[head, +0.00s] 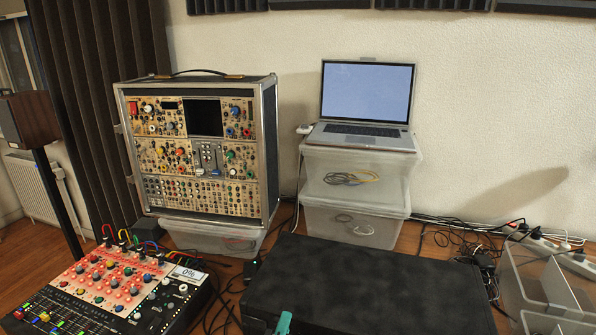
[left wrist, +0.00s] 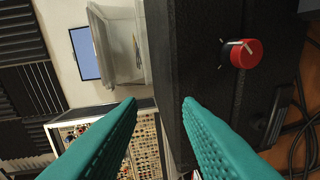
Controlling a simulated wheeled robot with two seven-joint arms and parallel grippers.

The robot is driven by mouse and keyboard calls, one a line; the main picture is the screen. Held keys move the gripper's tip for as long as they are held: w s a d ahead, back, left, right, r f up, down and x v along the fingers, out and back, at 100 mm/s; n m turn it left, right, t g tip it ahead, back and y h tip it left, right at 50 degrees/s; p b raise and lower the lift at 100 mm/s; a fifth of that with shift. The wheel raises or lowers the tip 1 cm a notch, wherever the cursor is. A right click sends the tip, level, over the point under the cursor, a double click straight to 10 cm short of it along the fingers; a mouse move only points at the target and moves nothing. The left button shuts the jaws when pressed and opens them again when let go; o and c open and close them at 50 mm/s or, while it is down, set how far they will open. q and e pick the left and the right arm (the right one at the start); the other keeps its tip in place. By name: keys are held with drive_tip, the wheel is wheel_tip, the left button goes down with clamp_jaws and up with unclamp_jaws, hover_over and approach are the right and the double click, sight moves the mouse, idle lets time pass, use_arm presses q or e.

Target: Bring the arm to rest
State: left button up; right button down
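My left gripper (head: 283,322) shows in the head view only as a teal fingertip at the bottom edge, in front of the black case (head: 375,280). In the left wrist view, the two teal fingers of my left gripper (left wrist: 159,103) are apart with nothing between them. The black case (left wrist: 185,50) fills the middle of that view, and a red knob (left wrist: 242,54) with a white pointer is on its face. I cannot tell whether a finger touches the case. My right gripper is in neither view.
A modular synth rack (head: 195,150) stands at the left behind a mixer (head: 110,290). A laptop (head: 366,95) sits on stacked clear bins (head: 355,190). Loose cables (head: 460,240) and clear trays (head: 540,280) are at the right. The case top is bare.

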use_arm(q)
drive_tip(key=s+a+f+n+g+y, duration=0.4)
drive_tip(key=s+a+f+n+g, duration=0.25)
drive_tip(key=s+a+n, duration=0.5)
drive_tip(key=s+a+f+n+g, duration=0.1)
drive_tip(key=s+a+n+g, duration=0.15)
drive_tip(key=s, duration=0.25)
drive_tip(key=s+a+f+n+g+h, duration=0.1)
drive_tip(key=s+a+n+g, duration=0.15)
drive_tip(key=s, duration=0.35)
drive_tip(key=s+a+f+n+g, duration=0.1)
drive_tip(key=s+n, duration=0.2)
drive_tip(key=s, duration=0.2)
wheel_tip(320, 180, down, 27)
drive_tip(key=s+g, duration=0.1)
drive_tip(key=s+a+f+g, duration=0.1)
drive_tip(key=s+a+f, duration=0.2)
drive_tip(key=s+f, duration=1.2)
drive_tip(key=shift+s+f, duration=0.15)
drive_tip(key=shift+s, duration=0.55)
drive_tip(key=shift+g, duration=0.25)
